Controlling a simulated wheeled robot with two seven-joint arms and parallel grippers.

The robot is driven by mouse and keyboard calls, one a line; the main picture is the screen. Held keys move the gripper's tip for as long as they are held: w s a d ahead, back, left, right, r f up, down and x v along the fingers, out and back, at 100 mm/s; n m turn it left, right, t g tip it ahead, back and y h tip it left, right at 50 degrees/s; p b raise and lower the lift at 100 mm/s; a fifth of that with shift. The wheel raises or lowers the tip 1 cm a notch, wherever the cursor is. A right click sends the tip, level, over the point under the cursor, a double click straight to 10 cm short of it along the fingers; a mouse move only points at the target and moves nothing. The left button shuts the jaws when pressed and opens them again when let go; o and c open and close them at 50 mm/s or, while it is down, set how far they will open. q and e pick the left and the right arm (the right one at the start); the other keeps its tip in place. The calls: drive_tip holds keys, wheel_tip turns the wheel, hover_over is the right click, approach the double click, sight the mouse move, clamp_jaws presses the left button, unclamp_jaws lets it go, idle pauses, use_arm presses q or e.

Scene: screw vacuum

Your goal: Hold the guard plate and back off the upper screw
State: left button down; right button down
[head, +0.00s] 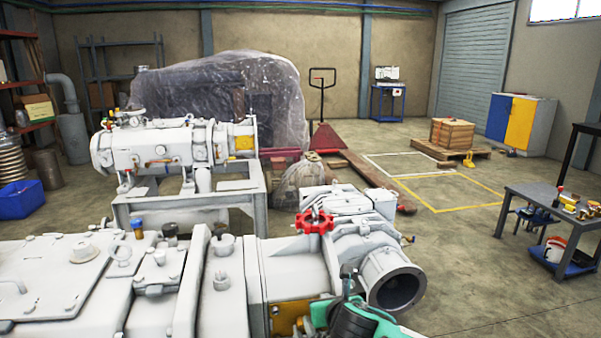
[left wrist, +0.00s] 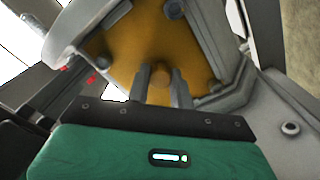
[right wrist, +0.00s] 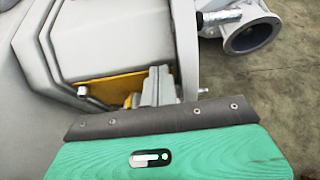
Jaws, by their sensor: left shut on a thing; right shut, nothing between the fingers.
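The yellow guard plate (head: 288,317) is on the end of the near white pump, at the bottom of the head view. In the left wrist view the plate (left wrist: 140,42) fills the upper middle. My left gripper (left wrist: 164,78) is shut on a short yellow-brown tab (left wrist: 160,92) at the plate's face. In the right wrist view the plate (right wrist: 108,87) is partly hidden by my right gripper (right wrist: 156,76), which is shut and empty in front of it. A pale screw head (right wrist: 82,91) shows at the plate's left edge, apart from the fingers. I cannot tell whether it is the upper screw.
A red handwheel (head: 315,221) and an open round pipe flange (head: 397,288) sit close above and right of the plate. A second pump (head: 165,145) stands on a frame behind. A tool table (head: 545,195) is at the right, with free floor between.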

drive_tip(key=shift+f, duration=0.25)
drive_tip(key=shift+s+a, duration=0.15)
drive_tip(key=shift+a, duration=0.25)
drive_tip(key=shift+s+a, duration=0.1)
drive_tip(key=shift+a, duration=0.25)
drive_tip(key=shift+a+f, duration=0.1)
drive_tip(key=shift+f, duration=0.05)
idle(0.5)
drive_tip(key=shift+a+r, duration=0.1)
drive_tip(key=shift+r, duration=0.3)
drive_tip(key=s+d, duration=0.1)
drive_tip(key=s, duration=0.5)
drive_tip(key=shift+r, duration=0.15)
drive_tip(key=shift+s, duration=0.15)
